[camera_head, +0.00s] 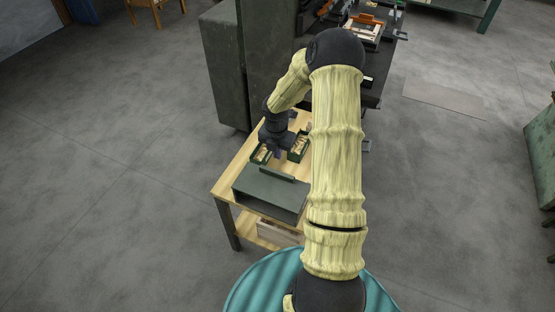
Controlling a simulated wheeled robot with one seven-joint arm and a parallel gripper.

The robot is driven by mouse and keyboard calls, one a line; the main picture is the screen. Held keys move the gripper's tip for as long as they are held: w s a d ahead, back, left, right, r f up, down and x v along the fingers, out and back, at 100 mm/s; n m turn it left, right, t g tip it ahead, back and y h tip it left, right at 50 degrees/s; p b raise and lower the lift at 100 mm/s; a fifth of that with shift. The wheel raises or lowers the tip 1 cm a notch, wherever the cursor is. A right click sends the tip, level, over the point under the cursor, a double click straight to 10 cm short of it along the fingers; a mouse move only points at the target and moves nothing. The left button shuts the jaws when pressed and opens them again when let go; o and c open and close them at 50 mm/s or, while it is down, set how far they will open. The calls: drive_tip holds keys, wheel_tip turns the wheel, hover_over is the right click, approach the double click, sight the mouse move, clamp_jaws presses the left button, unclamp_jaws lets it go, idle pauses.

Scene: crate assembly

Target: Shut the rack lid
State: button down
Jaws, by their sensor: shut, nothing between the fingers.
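The rack (270,207) is a dark grey-green box on the near part of a wooden table. A flat panel, seemingly its lid (268,186), lies across its top, with a raised strip (277,174) along the far edge. I cannot tell how far the lid is from closed. My gripper (278,154) points down just behind that far edge, between two small green bins. It is shut and empty. I cannot tell whether it touches the rack. My arm hides the right side of the table.
Two green bins with small light parts, a left bin (261,154) and a right bin (300,148), stand behind the rack. A tall dark cabinet (224,70) stands behind the table. A wooden crate (275,232) sits on the lower shelf. The floor on the left is clear.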

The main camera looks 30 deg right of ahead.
wheel_tip(320, 180, up, 6)
drive_tip(key=shift+r, duration=0.15)
drive_tip(key=shift+a, duration=0.1)
idle(0.4)
drive_tip(key=s+a+r+m+t, duration=0.1)
drive_tip(key=s+a+r+m, duration=0.4)
drive_tip(key=m, duration=0.7)
drive_tip(key=s+a+r+m+t, duration=0.1)
drive_tip(key=s+a+r+m, duration=0.5)
drive_tip(key=s+a+m, duration=0.4)
drive_tip(key=s+m, duration=0.3)
drive_tip(key=s, duration=0.1)
drive_tip(key=shift+r+m+y, duration=0.3)
drive_tip(key=shift+s+a, duration=0.1)
